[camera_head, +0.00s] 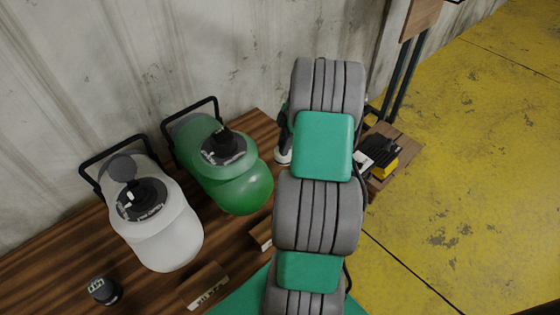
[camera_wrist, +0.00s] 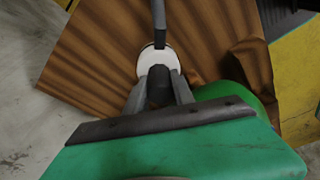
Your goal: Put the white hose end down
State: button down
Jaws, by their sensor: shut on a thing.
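The white hose end (camera_wrist: 152,62) is held in my gripper (camera_wrist: 158,88) in the wrist view, with a dark hose (camera_wrist: 158,22) running from it toward the top. The two dark fingers close on it from either side. Below it is the brown wooden tabletop (camera_wrist: 100,55); I cannot tell whether the hose end touches it. In the head view a small white part (camera_head: 283,157) shows at the left edge of my arm, just right of the green tank (camera_head: 240,190). My arm hides most of the gripper there.
A whitish tank (camera_head: 165,240) with a black cap stands left of the green tank. A loose black cap (camera_head: 104,291) and a wooden label block (camera_head: 205,286) lie in front. A yellow and black device (camera_head: 382,165) sits right of my arm. Yellow floor (camera_head: 470,180) is open at right.

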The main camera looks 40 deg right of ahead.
aim_at(285, 158)
notch_tip(285, 158, down, 7)
jog(key=shift+d+r, duration=0.1)
jog(key=c, duration=1.5)
grip_release()
jog(key=shift+f, duration=0.25)
jog(key=shift+c, duration=0.2)
jog(key=o, duration=0.5)
jog(key=shift+s, duration=0.1)
jog(key=shift+c, duration=0.2)
jog(key=shift+r, duration=0.1)
jog(key=shift+r, duration=0.25)
jog(key=v, duration=1.1)
jog(key=shift+d+r, duration=0.2)
jog(key=shift+r, duration=0.1)
jog(key=shift+s, duration=0.1)
